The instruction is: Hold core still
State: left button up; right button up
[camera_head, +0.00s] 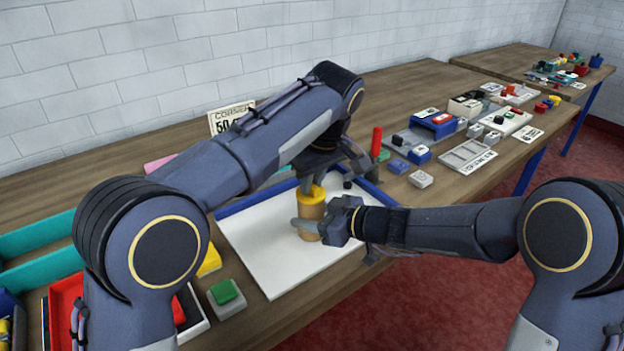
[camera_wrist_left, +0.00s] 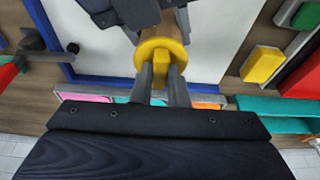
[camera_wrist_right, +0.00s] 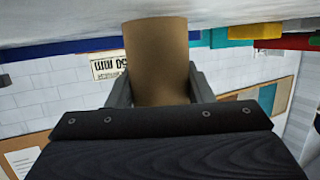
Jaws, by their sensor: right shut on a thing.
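The core is an upright brown cylinder (camera_head: 309,219) with a yellow cap or band (camera_head: 312,194) on its top, standing on a white board. My right gripper (camera_head: 308,227) is shut on the core's brown side from the right. In the right wrist view the brown core (camera_wrist_right: 156,60) fills the space between its fingers. My left gripper (camera_head: 310,184) points down at the top of the yellow part. In the left wrist view its fingers (camera_wrist_left: 161,88) stand on either side of a narrow yellow tab (camera_wrist_left: 159,98). I cannot tell whether they press on it.
The white board (camera_head: 265,250) has a blue rim and bare space around the core. A red upright handle (camera_head: 376,142) stands behind it to the right. A green-topped block (camera_head: 225,293) and a yellow block (camera_head: 208,260) lie to the left. Teal bins (camera_head: 40,236) are at far left.

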pick_arm(q)
grip_shut()
jog(key=shift+r, duration=0.1)
jog(key=shift+r, duration=4.15)
pick_arm(e)
jog(key=o, duration=1.3)
jog(key=shift+c, duration=0.2)
